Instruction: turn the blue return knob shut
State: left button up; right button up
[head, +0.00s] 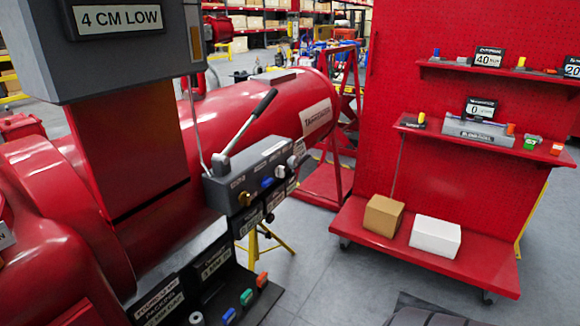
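A dark grey valve block (250,172) stands at the middle of the head view, in front of a red tank. Whether the blue knob is open or shut cannot be told at this size. A long lever with a black grip (264,103) rises from the top of the block. Small label plates hang below the knobs. Neither of my grippers is in view.
A black lower shelf (262,303) holds small blue, green and orange pieces and label plates. At the right, a red wheeled rack (480,267) carries a brown box (383,215) and a white box (435,236). Grey floor (315,285) is clear between them.

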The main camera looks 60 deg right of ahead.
aim_at(266, 182)
jog(key=z, duration=1.55)
